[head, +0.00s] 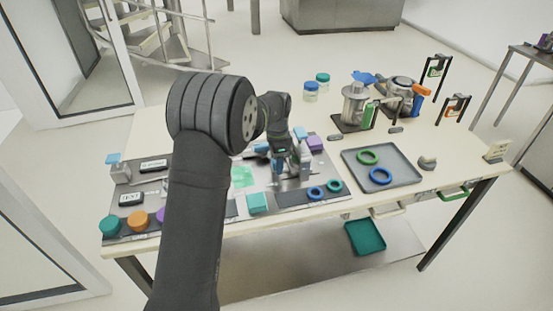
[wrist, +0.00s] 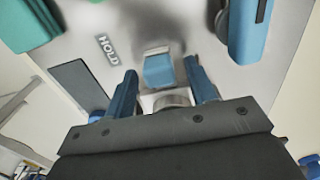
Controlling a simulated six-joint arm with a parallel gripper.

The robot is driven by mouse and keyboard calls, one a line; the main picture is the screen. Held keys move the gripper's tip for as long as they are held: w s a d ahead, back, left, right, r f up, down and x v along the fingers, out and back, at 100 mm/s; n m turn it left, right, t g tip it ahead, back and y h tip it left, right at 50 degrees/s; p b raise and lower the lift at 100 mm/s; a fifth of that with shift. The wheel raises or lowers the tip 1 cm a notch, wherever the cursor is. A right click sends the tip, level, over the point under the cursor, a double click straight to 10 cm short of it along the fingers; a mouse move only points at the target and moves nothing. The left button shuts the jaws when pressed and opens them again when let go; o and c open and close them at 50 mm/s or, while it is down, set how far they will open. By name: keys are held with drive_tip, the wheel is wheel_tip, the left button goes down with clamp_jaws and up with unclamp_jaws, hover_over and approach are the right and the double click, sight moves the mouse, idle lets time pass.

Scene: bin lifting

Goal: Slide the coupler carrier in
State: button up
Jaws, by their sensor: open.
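In the wrist view my gripper (wrist: 160,72) is open, with its two blue fingers apart. A blue block (wrist: 158,70) with a pale top edge stands between the fingertips, with gaps showing on both sides. A round metal part (wrist: 170,100) sits just behind the block, partly hidden by the gripper body. The block and metal part look like the coupler carrier, but I cannot tell for sure. In the head view my gripper is small and mostly hidden by my arm, low over the metal plate (head: 290,183) on the table.
In the head view, a grey tray (head: 403,178) with green and blue rings lies right of my arm. A purple block (head: 316,143) and grey bottle (head: 305,160) stand close to my gripper.

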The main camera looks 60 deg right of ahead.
wheel_tip(320, 180, up, 18)
drive_tip(key=shift+f, duration=0.25)
drive_tip(key=shift+f, duration=0.1)
idle(0.6)
wheel_tip(320, 180, down, 17)
drive_tip(key=shift+r, duration=0.1)
drive_tip(key=shift+w+a+f, duration=0.1)
drive_tip(key=shift+a+f, duration=0.05)
drive_tip(key=shift+f, duration=0.2)
drive_tip(key=shift+w+a+r, duration=0.1)
drive_tip(key=shift+w+a, duration=0.2)
drive_tip(key=shift+w, duration=0.05)
